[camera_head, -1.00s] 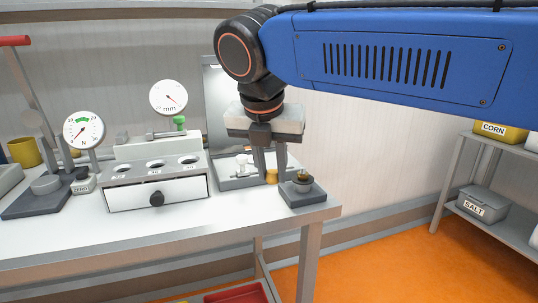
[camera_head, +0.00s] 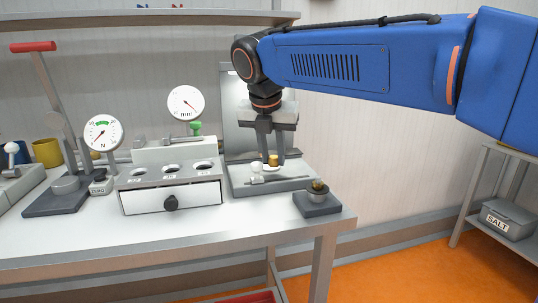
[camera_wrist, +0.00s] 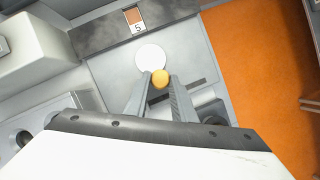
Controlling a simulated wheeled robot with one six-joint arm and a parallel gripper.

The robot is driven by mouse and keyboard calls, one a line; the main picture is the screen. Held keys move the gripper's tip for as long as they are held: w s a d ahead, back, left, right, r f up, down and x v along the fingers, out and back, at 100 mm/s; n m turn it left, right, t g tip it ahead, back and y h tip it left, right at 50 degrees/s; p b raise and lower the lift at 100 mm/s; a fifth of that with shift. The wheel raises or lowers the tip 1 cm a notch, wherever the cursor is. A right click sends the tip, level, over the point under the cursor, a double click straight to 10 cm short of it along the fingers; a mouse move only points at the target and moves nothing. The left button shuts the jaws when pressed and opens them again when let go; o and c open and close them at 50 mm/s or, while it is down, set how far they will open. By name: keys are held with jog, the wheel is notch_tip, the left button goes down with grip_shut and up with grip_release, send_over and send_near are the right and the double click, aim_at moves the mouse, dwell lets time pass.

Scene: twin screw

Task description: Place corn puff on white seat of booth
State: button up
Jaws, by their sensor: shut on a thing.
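The corn puff (camera_head: 273,160) is a small yellow-orange piece held between the fingertips of my gripper (camera_head: 270,157). In the wrist view the puff (camera_wrist: 160,78) sits at the tips of the two grey fingers, which are shut on it. The booth (camera_head: 236,177) is a grey base with an upright back panel at the back right of the table. Its white seat (camera_wrist: 151,57) is a round disc, just beyond the puff in the wrist view. In the head view the seat is partly hidden behind the puff and fingers. I cannot tell whether the puff touches it.
A dark block with a small cup (camera_head: 317,198) stands at the table's front right corner. A drawer unit with round wells (camera_head: 170,185) and a mm dial gauge (camera_head: 186,103) stand left of the booth. A N gauge (camera_head: 103,133) and red-handled press (camera_head: 33,47) are farther left.

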jog(key=shift+w+a, duration=0.25)
jog(key=shift+w, duration=0.65)
jog(key=shift+w+a, duration=0.25)
jog(key=shift+w, duration=0.65)
jog(key=shift+w+f, duration=0.15)
jog(key=shift+f, duration=0.55)
jog(key=shift+f, duration=0.15)
jog(key=o, duration=0.8)
jog(key=shift+s+a+r, duration=0.1)
jog(key=shift+s+r, duration=0.1)
jog(key=shift+r, duration=0.4)
jog(key=s+a, duration=0.1)
jog(key=s, duration=0.3)
jog(key=s+a, duration=0.1)
jog(key=s, duration=0.3)
jog(key=s+a, duration=0.1)
jog(key=s, duration=0.2)
jog(key=shift+s+r, duration=0.1)
jog(key=shift+s, duration=0.3)
